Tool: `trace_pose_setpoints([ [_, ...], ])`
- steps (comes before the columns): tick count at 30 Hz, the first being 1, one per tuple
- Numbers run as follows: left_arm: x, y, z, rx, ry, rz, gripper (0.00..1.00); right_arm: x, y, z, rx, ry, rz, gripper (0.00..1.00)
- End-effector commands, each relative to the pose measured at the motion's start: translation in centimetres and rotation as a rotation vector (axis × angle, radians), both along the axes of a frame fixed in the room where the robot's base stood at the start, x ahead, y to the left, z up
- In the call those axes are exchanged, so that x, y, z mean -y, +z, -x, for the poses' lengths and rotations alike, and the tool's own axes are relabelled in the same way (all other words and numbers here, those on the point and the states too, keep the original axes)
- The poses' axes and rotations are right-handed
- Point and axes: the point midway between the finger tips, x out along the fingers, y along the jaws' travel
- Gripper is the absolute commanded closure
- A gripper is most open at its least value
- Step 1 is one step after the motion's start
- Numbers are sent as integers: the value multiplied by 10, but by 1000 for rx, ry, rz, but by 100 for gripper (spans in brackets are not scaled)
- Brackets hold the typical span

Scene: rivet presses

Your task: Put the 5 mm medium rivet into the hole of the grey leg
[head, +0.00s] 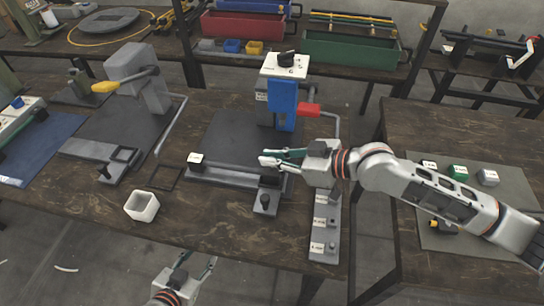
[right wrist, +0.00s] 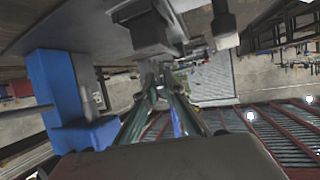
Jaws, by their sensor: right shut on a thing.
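My right gripper (head: 270,158) reaches in from the right, above the front of the blue-headed press. In the right wrist view its two fingers (right wrist: 162,88) come close together. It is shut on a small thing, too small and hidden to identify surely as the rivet. A long grey bar (head: 225,173) lies across the front of the press base, below and left of the fingertips; it may be the grey leg. I cannot make out its hole. My left gripper (head: 197,268) is open at the bottom edge, with nothing visible between its fingers.
The blue press head (head: 284,100) with a red handle stands just behind my right gripper. A labelled grey rack (head: 325,228) is at the right table edge. A white cup (head: 142,206) stands at the left front.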

Motion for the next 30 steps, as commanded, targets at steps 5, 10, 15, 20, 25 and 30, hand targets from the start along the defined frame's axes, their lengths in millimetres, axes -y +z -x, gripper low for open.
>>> trace_pose_setpoints([
  [5,0,1,-1,2,0,1,60,0,0,0,0,0,0,100],
  [10,0,5,-1,3,0,1,60,0,1,0,0,0,0,100],
  [15,0,8,-1,4,0,1,60,0,1,0,0,0,0,100],
  [20,0,8,-1,5,-1,2,60,0,0,0,0,0,0,100],
  [25,0,8,-1,5,-1,2,60,0,0,0,0,0,0,100],
  [30,0,8,-1,4,0,1,60,0,0,0,0,0,0,100],
])
